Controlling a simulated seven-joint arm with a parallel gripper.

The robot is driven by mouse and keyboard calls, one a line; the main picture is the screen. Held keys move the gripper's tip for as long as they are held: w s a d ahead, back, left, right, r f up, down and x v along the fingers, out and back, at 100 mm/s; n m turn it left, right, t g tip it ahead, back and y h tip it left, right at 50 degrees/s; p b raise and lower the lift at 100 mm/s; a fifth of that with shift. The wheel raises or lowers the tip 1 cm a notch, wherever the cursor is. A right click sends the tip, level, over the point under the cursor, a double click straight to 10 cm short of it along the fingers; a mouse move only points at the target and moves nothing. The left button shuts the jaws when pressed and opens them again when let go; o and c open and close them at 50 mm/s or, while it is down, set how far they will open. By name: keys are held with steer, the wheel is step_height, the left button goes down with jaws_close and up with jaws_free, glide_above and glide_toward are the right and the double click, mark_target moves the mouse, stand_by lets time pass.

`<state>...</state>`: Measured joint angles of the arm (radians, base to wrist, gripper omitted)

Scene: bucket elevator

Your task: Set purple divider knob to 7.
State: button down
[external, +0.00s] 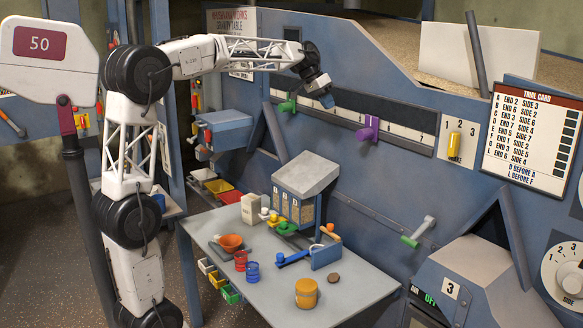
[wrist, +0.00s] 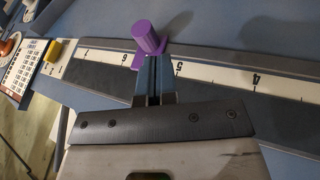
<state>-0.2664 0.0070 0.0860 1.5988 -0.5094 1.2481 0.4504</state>
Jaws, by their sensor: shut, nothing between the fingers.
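The purple divider knob (external: 368,130) sits on a white numbered scale on the blue wall panel. In the wrist view the purple knob (wrist: 148,38) stands just beyond my fingertips, and its base lies between 6 and 5. The 7 (wrist: 87,53) is left of it there, past the 6. My gripper (external: 326,99) is up and left of the knob in the external view, with a gap between them. Its blue fingers (wrist: 153,65) are shut and empty. They hide part of the scale and of the knob's base.
A green knob (external: 287,104) sits left on the same scale strip. A yellow knob (external: 454,145) is on a separate small scale to the right. The trial card (external: 530,135) hangs further right. The table (external: 350,290) below holds small tools and containers.

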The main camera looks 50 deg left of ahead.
mark_target(365, 134)
steer(key=w, duration=0.1)
steer(key=w+a+r, duration=0.1)
steer(key=w+a, duration=0.1)
steer(key=w, duration=0.1)
steer(key=shift+a+r, duration=0.25)
steer(key=shift+d+f, duration=0.1)
steer(key=w+d+f, duration=0.3)
steer(key=d+f, duration=0.5)
steer(key=f, duration=0.1)
steer(key=shift+w, duration=0.15)
stand_by(0.5)
steer(key=shift+d, duration=0.1)
